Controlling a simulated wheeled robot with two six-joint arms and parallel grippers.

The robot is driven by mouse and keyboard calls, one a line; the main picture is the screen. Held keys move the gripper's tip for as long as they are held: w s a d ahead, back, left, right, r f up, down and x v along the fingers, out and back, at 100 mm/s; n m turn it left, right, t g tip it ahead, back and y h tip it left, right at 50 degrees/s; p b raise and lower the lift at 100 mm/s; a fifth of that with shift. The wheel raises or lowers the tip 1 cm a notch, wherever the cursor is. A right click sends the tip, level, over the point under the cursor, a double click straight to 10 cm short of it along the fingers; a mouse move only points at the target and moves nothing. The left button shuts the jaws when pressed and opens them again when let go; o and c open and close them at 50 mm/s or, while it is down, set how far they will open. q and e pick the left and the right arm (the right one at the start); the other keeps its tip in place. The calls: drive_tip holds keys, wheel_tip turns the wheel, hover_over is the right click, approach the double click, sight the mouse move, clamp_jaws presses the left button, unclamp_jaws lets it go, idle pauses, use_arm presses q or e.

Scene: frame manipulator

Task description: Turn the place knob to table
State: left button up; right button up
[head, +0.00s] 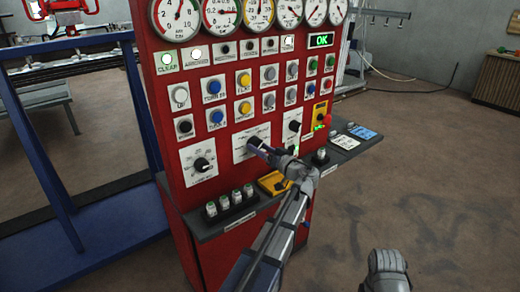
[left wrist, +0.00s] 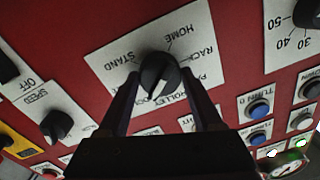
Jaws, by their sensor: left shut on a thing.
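The place knob (left wrist: 160,75) is black and sits on a white label plate on the red panel, filling the upper middle of the left wrist view. Words such as HOME, STAND and RACK ring it; other labels are partly hidden. A pale pointer mark shows on its lower side in that view, between partly covered words. My left gripper (head: 260,146) reaches the same white plate (head: 240,145) in the head view and hides the knob there. In the left wrist view its two dark fingers (left wrist: 164,98) are shut on the knob, one on each side.
The red panel (head: 185,130) carries gauges, buttons and other knobs, including one at lower left (head: 201,164) and a speed knob (left wrist: 57,125). A narrow shelf (head: 275,202) juts out below. Open floor (head: 430,150) lies to the right.

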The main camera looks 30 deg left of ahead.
use_arm(q)
drive_tip(key=m, duration=0.4)
drive_tip(key=shift+m+b, duration=0.35)
drive_tip(key=shift+m, duration=1.55)
drive_tip(key=o, duration=1.4)
drive_tip(key=v, duration=0.7)
drive_tip(key=shift+s+d+f, duration=0.15)
drive_tip(key=shift+s+d, duration=0.1)
drive_tip(key=shift+d, duration=0.1)
